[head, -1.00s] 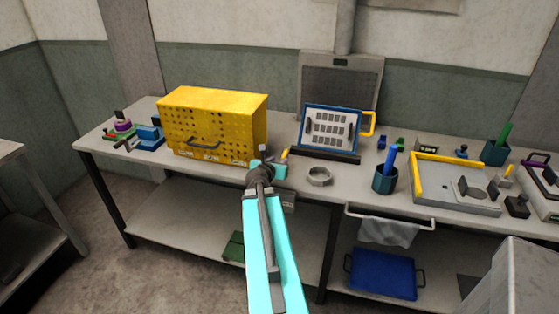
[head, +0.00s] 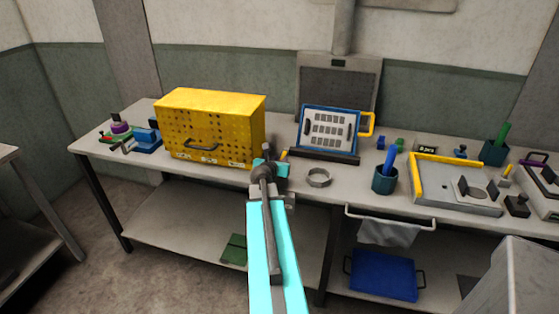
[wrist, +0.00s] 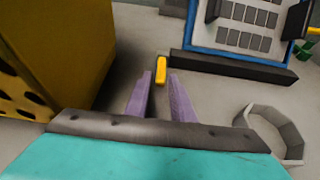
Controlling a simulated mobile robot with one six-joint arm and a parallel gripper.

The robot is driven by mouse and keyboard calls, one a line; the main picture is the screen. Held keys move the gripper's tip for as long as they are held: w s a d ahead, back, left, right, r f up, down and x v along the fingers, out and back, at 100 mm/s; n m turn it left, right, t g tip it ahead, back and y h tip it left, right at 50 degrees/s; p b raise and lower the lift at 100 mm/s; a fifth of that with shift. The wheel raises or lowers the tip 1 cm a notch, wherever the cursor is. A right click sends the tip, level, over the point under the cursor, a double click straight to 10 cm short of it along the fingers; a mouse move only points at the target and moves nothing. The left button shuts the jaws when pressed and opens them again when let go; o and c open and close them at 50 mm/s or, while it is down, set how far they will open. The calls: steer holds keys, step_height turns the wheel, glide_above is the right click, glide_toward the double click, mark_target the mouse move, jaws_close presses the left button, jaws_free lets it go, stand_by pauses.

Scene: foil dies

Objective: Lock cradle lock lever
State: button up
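The cradle (head: 322,156) is a dark bar base on the bench holding a tilted blue-framed panel (head: 328,128); its base also shows in the wrist view (wrist: 230,71). A small yellow lever (wrist: 161,70) stands by the left end of the base, and I take it as the lock lever. In the head view it is a small yellow bit (head: 285,154). My gripper (wrist: 161,78) is open, its two purple fingers apart and pointing at the lever. The lever appears just beyond the fingertips; contact cannot be told. In the head view my gripper (head: 266,158) is left of the cradle.
A yellow perforated box (head: 211,125) stands close on the left, and its side fills the left of the wrist view (wrist: 60,50). A grey ring (head: 319,178) lies right of my gripper. A teal cup (head: 385,180) with a blue item stands farther right.

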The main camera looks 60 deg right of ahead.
jaws_close()
steer(key=shift+w+d+r, duration=0.1)
steer(key=shift+w+d, duration=0.05)
